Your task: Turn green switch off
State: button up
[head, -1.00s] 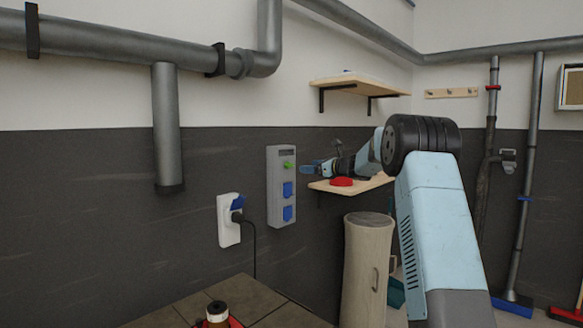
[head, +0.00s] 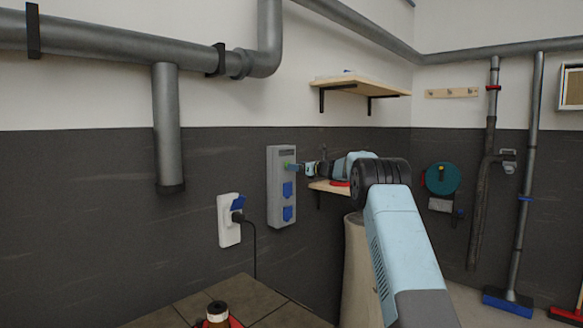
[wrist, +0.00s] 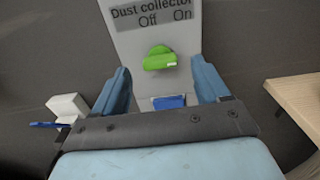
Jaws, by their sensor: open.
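The green switch (wrist: 160,60) sits on a grey panel labelled "Dust collector", with "Off" on the left and "On" on the right above it. The switch's white-marked end points to the right and slightly down. In the head view the grey panel (head: 273,217) is on the dark wall, and the switch is mostly hidden by my gripper (head: 297,167). In the wrist view my gripper (wrist: 162,82) is open, with one blue finger on either side of the switch. No contact with the switch shows.
Blue sockets (head: 287,190) are on the panel below the switch. A white socket (head: 229,232) with a black plug is left of it. A wooden shelf (head: 326,187) is close on the right, with another shelf (head: 360,84) above.

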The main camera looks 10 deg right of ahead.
jog(key=shift+x, duration=1.75)
